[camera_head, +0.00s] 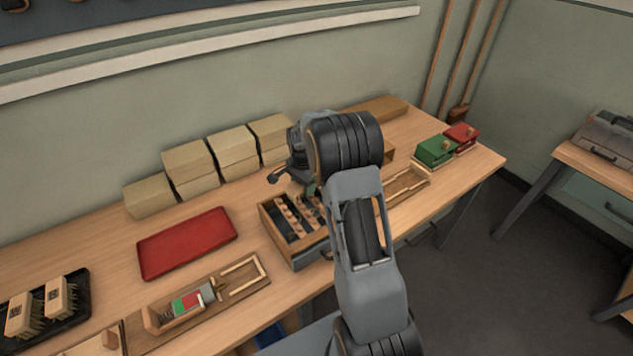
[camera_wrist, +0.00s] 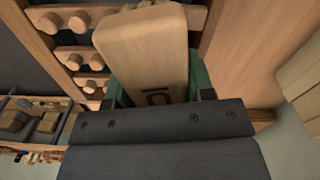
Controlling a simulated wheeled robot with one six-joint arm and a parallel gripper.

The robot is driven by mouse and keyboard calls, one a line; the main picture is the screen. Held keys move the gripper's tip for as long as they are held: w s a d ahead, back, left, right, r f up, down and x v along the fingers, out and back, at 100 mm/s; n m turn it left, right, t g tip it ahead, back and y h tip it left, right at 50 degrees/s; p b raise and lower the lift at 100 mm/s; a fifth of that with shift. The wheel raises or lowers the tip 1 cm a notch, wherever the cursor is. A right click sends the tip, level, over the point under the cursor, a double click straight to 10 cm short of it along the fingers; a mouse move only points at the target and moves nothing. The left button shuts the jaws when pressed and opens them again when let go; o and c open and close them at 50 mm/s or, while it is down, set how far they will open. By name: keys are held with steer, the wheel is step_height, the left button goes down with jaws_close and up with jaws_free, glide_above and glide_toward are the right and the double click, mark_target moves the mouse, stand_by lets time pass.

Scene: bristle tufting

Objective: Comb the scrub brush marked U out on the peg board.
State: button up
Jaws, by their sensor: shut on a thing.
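In the wrist view my gripper (camera_wrist: 158,85) is shut on a pale wooden scrub brush (camera_wrist: 145,45), with a green finger on each side. A dark mark shows on the brush near my wrist, turned and partly cut off, so I cannot read it surely as U. The peg board (camera_wrist: 75,55), wooden slats with round pegs, lies beside and beneath the brush. In the head view the peg board (camera_head: 284,212) sits in a wooden box at mid-table, and my arm hides the brush. I cannot tell whether bristles touch pegs.
Two bristled brushes (camera_head: 60,298) stand in a black tray (camera_head: 84,318) at the left. A red tray (camera_head: 187,243), a wooden fixture (camera_head: 250,277) and stacked tan boxes (camera_head: 190,168) lie left of the peg board. Green (camera_head: 435,151) and red (camera_head: 461,137) boxes stand at the right.

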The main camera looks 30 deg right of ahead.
step_height(320, 180, up, 2)
steer(key=shift+s, duration=0.15)
steer(key=shift+d+r+p, duration=0.1)
steer(key=shift+r+p, duration=1.75)
steer(key=shift+r, duration=0.6)
